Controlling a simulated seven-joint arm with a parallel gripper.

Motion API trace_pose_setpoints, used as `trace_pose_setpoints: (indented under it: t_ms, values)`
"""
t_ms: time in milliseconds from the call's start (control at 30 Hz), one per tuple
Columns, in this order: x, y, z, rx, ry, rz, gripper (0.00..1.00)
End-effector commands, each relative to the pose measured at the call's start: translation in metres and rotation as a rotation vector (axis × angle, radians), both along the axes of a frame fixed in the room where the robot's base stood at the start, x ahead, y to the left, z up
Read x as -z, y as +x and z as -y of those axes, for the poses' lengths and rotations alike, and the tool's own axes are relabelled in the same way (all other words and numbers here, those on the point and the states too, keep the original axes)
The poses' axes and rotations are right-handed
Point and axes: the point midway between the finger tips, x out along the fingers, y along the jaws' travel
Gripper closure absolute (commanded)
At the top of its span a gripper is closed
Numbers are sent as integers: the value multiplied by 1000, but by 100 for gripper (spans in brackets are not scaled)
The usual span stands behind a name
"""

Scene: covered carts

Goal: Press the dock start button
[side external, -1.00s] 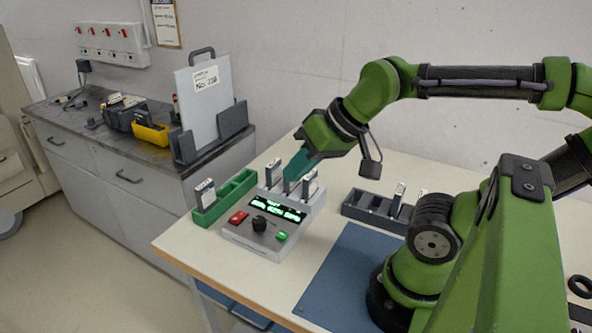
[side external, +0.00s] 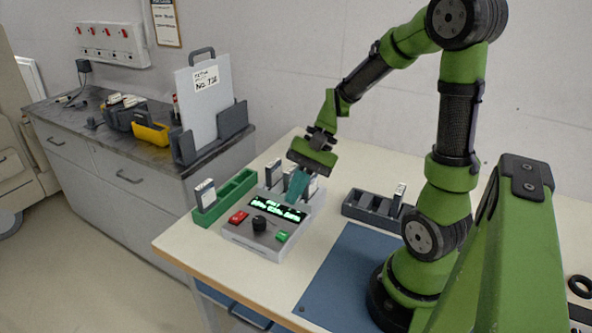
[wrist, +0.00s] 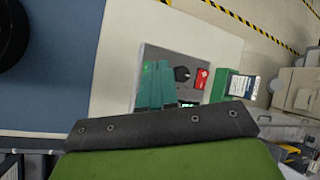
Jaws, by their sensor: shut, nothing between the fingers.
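The grey dock (side external: 262,245) stands on the table, with a lit green display (side external: 278,210), a red button (side external: 238,217), a black knob (side external: 259,224) and a green button (side external: 282,236). Battery-like modules stand upright in its rear slots. My gripper (side external: 294,196) is shut, its teal fingers pointing down over the back of the dock, behind the green button in the side view. In the wrist view my fingers (wrist: 155,72) cover part of the dock; the red button (wrist: 201,78) and knob (wrist: 182,73) show beside them.
A green rack (side external: 235,187) with a module stands left of the dock, close to it. A dark slotted tray (side external: 368,207) is to the right. A blue mat (side external: 345,270) lies in front of my base. A side bench (side external: 100,140) stands further left.

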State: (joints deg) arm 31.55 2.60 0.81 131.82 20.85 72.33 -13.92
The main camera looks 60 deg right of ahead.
Motion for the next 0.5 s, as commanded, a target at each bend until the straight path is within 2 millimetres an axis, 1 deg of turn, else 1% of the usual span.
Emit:
trace_pose_setpoints:
  t_ms: [67,167,267,500]
  values:
    - [1,7,-1,31,83,-8,100]
    - [-9,16,-8,31,150,21,100]
    - [-14,17,-12,22,172,36,100]
    - [-13,17,-12,16,169,39,100]
